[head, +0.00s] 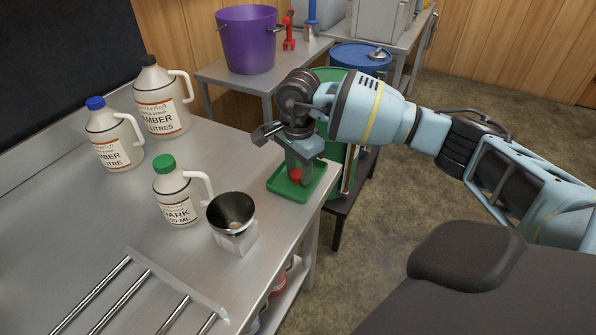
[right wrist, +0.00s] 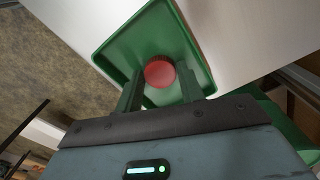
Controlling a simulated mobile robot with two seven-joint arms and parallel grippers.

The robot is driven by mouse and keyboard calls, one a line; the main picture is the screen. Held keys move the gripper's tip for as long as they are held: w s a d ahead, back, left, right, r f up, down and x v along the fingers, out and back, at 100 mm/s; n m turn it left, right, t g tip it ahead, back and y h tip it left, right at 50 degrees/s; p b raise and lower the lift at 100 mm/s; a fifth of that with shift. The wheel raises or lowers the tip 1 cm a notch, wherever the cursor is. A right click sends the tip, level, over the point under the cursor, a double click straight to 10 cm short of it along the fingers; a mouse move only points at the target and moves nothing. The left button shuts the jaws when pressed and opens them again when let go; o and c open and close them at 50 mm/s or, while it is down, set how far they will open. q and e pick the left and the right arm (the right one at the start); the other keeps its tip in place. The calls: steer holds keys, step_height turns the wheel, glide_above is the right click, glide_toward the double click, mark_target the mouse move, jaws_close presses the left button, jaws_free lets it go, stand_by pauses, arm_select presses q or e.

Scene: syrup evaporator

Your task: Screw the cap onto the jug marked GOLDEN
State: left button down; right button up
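A red cap (head: 296,175) is at a small green tray (head: 312,189) on the right end of the steel table. The right wrist view shows the round, ribbed cap (right wrist: 160,73) over the green tray (right wrist: 118,42). My right gripper (head: 298,172) points down over the tray, with one fingertip on each side of the cap. The fingers look close to the cap; I cannot tell whether they touch it. No jug label in view reads GOLDEN; the readable ones say AMBER and DARK. My left gripper is not in view.
Two AMBER jugs, blue-capped (head: 114,137) and black-capped (head: 162,100), and a green-capped DARK jug (head: 178,192) stand on the table. A metal cup (head: 231,212) sits on a white base near the front edge. A metal rack (head: 140,300) lies at lower left.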

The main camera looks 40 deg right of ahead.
mark_target(297, 173)
steer(key=c, duration=0.5)
steer(key=shift+r, duration=0.1)
steer(key=shift+r, duration=0.55)
step_height(297, 173, up, 2)
steer(key=shift+w+r+p, duration=0.1)
steer(key=shift+r+p, duration=0.15)
steer(key=shift+p, duration=0.05)
steer(key=s+a+r+p, duration=0.1)
steer(key=s+a, duration=0.8)
steer(key=s, duration=0.4)
steer(key=shift+a+r, duration=0.15)
steer(key=shift+a, duration=0.05)
steer(key=shift+s, duration=0.1)
